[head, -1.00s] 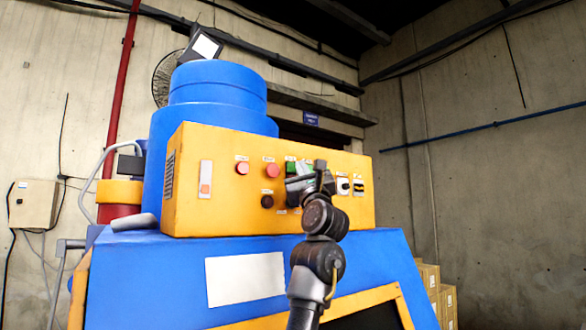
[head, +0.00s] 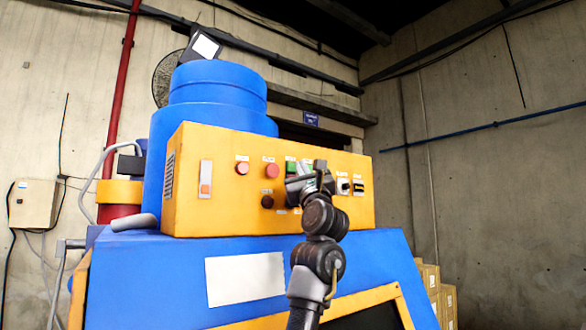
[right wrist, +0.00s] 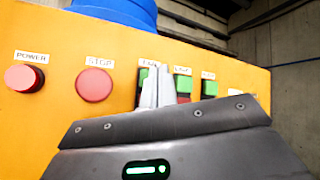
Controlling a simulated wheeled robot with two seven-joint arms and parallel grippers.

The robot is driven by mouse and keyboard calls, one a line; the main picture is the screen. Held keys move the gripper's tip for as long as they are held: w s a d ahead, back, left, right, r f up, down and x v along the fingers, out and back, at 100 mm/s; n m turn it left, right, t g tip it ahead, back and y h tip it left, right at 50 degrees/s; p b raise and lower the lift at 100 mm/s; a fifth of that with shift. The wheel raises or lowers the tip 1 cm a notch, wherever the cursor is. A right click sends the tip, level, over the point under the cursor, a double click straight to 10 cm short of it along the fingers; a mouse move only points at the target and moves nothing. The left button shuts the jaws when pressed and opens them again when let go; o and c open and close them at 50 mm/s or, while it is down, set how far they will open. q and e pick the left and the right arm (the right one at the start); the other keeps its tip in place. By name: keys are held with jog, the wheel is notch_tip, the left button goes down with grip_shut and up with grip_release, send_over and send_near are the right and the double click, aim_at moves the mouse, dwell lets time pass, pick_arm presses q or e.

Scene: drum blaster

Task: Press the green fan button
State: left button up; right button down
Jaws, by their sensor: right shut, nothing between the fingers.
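The green fan button (right wrist: 143,76) is the leftmost of several green buttons in the right wrist view, under a label that is partly covered. In the head view the leftmost green button (head: 291,168) shows just above my right gripper (head: 306,182). My right gripper, also in the right wrist view (right wrist: 157,76), is shut and empty. Its fingertips are in front of the panel, overlapping the right part of the fan button. I cannot tell whether they touch it. The left gripper is not in view.
The orange control panel (head: 220,215) sits on a blue machine (head: 130,280). Left of the green buttons are the red stop button (right wrist: 94,85) and the power button (right wrist: 24,78). Other green buttons (right wrist: 183,84) are to the right. Stacked boxes (head: 448,305) stand at right.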

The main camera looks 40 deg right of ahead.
jog(key=shift+w, duration=0.2)
jog(key=shift+w, duration=0.2)
jog(key=shift+w, duration=0.45)
dwell(0.9)
dwell(0.3)
jog(key=shift+s+b, duration=0.85)
